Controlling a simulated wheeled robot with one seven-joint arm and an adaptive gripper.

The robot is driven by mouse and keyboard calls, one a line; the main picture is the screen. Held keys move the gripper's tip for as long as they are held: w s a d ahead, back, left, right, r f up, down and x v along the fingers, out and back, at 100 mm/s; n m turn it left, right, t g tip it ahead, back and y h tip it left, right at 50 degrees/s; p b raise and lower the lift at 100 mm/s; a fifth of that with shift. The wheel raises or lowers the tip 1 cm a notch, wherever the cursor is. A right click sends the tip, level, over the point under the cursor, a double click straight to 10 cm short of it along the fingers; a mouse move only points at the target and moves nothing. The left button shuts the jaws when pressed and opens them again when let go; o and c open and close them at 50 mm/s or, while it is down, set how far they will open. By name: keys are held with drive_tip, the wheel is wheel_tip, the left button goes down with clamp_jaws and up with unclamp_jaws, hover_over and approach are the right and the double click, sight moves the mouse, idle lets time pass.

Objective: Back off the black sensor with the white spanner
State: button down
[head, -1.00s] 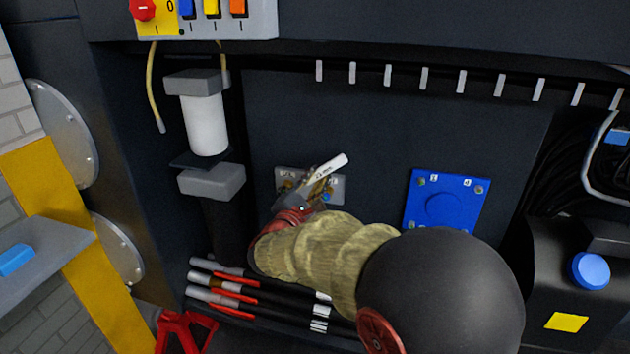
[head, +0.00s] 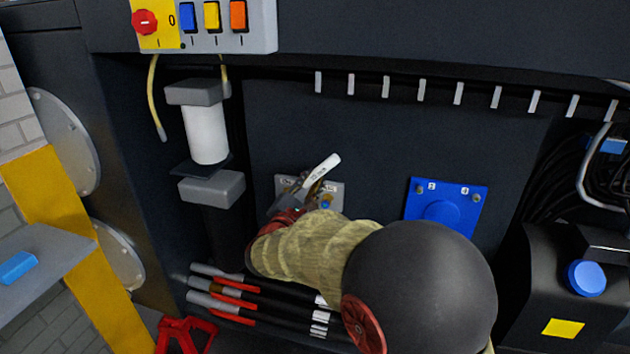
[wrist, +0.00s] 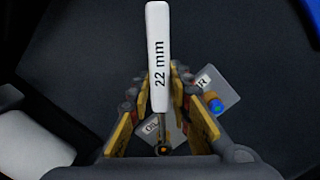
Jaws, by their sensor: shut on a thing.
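The white spanner (wrist: 158,60), marked "22 mm", is gripped between the yellow-padded fingers of my gripper (wrist: 163,118) in the wrist view. In the head view the spanner (head: 321,173) points up and right from the gripper (head: 308,195), in front of a small grey plate (head: 335,188). In the wrist view a brass-coloured round fitting (wrist: 162,149) shows at the spanner's lower end; I cannot tell whether the spanner is seated on it. A blue-topped fitting (wrist: 214,105) sits on the plate to the right. I cannot make out the black sensor.
A blue plate (head: 445,208) is to the right on the dark panel. A white cylinder (head: 206,134) in grey brackets stands to the left. Black hoses with red marks (head: 240,290) lie below. A row of grey tabs (head: 422,90) lines the upper edge.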

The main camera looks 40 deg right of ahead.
drive_tip(key=shift+w+a+r+n+p, duration=0.25)
drive_tip(key=shift+w+r+n+p, duration=0.15)
drive_tip(key=shift+r+n, duration=0.1)
drive_tip(key=shift+w+a+r+n+t+p, duration=0.15)
drive_tip(key=shift+w+a+r+n+p, duration=0.25)
drive_tip(key=shift+n+p, duration=0.3)
drive_tip(key=shift+w+a+r+n+t+p, duration=0.15)
drive_tip(key=shift+w+a+r+n+p, duration=0.3)
drive_tip(key=shift+p, duration=0.45)
drive_tip(key=shift+w+d, duration=0.1)
drive_tip(key=shift+w+a+r+n+p, duration=0.25)
drive_tip(key=shift+w+a+n+p, duration=0.15)
drive_tip(key=shift+w+n+p, duration=0.3)
drive_tip(key=shift+w+a+r+n+p, duration=0.2)
drive_tip(key=shift+w+a+n+p, duration=0.3)
drive_tip(key=shift+p, duration=0.4)
drive_tip(key=shift+s+d, duration=0.1)
drive_tip(key=shift+w+a+r+n+t+y+p, duration=0.15)
drive_tip(key=shift+w+a+n+p, duration=0.4)
drive_tip(key=shift+p, duration=0.25)
drive_tip(key=shift+w+a+r+n+t+y+p, duration=0.15)
drive_tip(key=shift+w+a+n+p, duration=0.15)
drive_tip(key=shift+w+n+p, duration=0.35)
